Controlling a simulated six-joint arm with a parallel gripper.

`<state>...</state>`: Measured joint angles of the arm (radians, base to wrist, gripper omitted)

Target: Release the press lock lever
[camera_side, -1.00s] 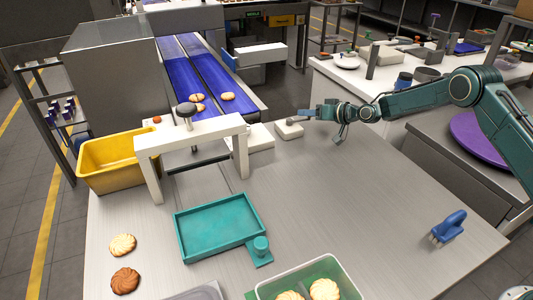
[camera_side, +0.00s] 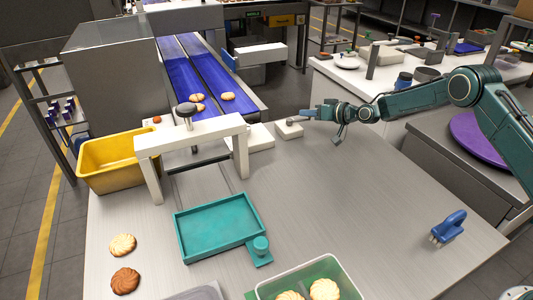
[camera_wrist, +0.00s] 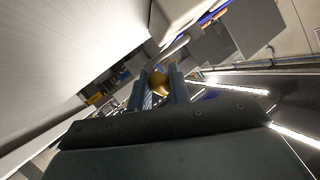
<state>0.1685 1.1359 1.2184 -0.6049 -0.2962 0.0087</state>
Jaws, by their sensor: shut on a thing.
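In the side view a small white block (camera_side: 289,130) with a grey pivot on top stands near the table's far edge, right of the white press frame (camera_side: 190,133). My gripper (camera_side: 304,115) reaches in level from the right, its blue fingers just above and beside that block. In the wrist view my gripper (camera_wrist: 158,90) is shut on a round brass-coloured knob (camera_wrist: 158,82), which sits between the two fingers. I take it as the lock lever's knob; the lever's shaft is hidden. The press frame carries a dark knob (camera_side: 186,109) on top.
A teal tray (camera_side: 182,239) lies in front of the press. A yellow bin (camera_side: 105,176) stands left of it, and the blue conveyor (camera_side: 205,75) lies behind. A blue brush (camera_side: 449,226) sits at the right. The table's middle right is clear.

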